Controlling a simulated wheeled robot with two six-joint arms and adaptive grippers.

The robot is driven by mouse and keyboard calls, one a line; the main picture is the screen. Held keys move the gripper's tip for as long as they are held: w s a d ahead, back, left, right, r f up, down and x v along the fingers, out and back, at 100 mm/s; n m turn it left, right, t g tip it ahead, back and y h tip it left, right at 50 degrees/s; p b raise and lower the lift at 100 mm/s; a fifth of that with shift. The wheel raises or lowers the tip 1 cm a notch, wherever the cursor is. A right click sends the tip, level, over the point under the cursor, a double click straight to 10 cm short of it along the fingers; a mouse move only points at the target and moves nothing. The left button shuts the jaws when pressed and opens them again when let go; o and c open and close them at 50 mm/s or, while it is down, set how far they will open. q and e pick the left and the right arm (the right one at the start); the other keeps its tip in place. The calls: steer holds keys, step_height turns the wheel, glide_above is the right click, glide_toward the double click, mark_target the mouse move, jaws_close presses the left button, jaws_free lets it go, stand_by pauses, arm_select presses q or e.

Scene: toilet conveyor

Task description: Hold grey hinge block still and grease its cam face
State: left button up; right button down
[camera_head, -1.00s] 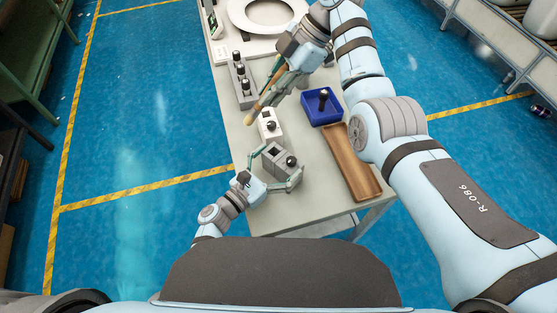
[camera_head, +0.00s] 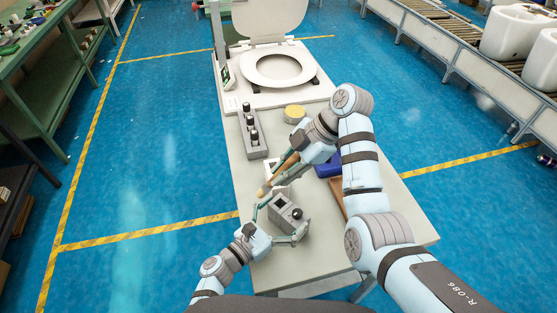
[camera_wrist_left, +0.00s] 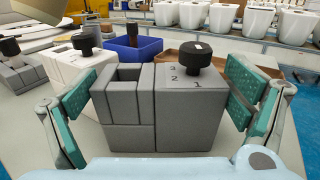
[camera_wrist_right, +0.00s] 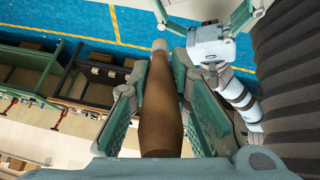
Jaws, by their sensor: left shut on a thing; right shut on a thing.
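The grey hinge block (camera_head: 287,213), with a black knob on top, stands on the table's near part. My left gripper (camera_head: 281,219) is shut around it. In the left wrist view the block (camera_wrist_left: 124,112) stands between the green pads, with an open recess left of the knob and numbers beside the knob. My right gripper (camera_head: 277,177) is shut on a brown wooden brush (camera_head: 289,161), whose tip is above and left of the block. I cannot tell whether the tip touches it. In the right wrist view the brush (camera_wrist_right: 160,110) lies between the pads, pale tip away.
A white block (camera_wrist_left: 76,64) with a black knob stands beside the grey one. A blue box (camera_head: 327,166) and a brown tray (camera_head: 336,187) are partly hidden by my right arm. A knobbed grey rack (camera_head: 249,143), yellow-lidded tin (camera_head: 294,112) and toilet seat (camera_head: 246,72) stand farther back.

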steer(key=shift+w+d+f+m+t, duration=0.1)
steer(key=shift+d+f+m+t, duration=0.1)
steer(key=shift+d+f+t, duration=0.6)
steer(key=shift+w+d+f+m+t, duration=0.15)
steer(key=shift+d+f+t, duration=0.25)
steer(key=shift+d+f, duration=0.65)
steer(key=shift+d+f, duration=0.1)
steer(key=shift+f, duration=0.6)
